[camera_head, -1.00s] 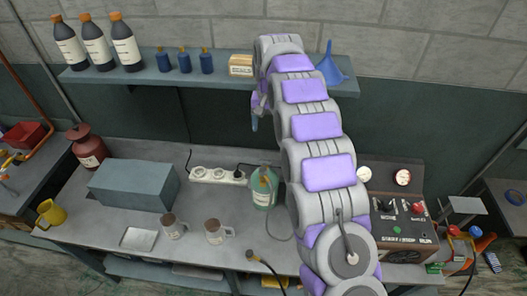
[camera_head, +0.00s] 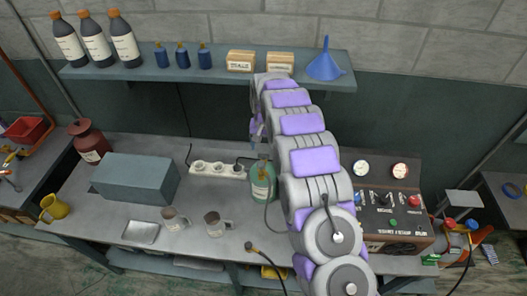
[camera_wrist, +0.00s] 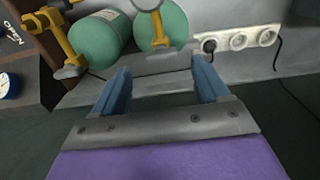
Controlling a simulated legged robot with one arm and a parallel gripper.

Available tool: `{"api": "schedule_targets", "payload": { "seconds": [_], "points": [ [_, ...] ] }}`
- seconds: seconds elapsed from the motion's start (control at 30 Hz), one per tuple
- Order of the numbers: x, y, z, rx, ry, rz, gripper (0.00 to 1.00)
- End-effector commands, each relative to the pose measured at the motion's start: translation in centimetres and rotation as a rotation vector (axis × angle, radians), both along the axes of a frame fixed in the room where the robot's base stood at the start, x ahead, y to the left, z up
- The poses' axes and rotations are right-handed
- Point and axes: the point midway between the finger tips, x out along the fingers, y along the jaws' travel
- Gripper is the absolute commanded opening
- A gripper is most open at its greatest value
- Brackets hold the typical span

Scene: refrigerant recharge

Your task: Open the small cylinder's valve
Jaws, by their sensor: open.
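A green cylinder (camera_head: 262,186) with a pale label stands on the bench, right of the power strip. In the wrist view two green cylinders show, one nearer the strip (camera_wrist: 163,30) and one to its left (camera_wrist: 100,38). Both have yellow valve fittings; I cannot tell for sure which is the small one. A yellow fitting (camera_wrist: 155,27) with a grey end crosses the nearer cylinder, and another yellow fitting (camera_wrist: 58,35) lies at the left one. My gripper (camera_wrist: 163,82) is open and empty, apart from both. In the head view it hangs above the visible cylinder.
A control panel (camera_head: 392,219) with gauges stands right of my arm. The power strip (camera_head: 216,169) and a grey box (camera_head: 137,178) are to the left. A shelf (camera_head: 222,80) runs above. My arm hides some bench.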

Motion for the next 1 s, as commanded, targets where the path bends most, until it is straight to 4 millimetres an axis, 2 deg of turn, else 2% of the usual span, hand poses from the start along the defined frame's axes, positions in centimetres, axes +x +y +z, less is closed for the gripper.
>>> {"api": "schedule_targets", "payload": {
  "seconds": [0.1,0.3,0.67,1.0],
  "points": [
    [-0.1,0.2,-2.1,-0.003,0.004,0.000,0.74],
    [0.0,0.4,-3.9,-0.002,-0.002,0.000,0.74],
    [0.1,0.1,-4.3,0.000,-0.003,0.000,0.74],
    [0.0,0.2,-4.4,-0.001,-0.002,0.000,0.43]
  ]
}}
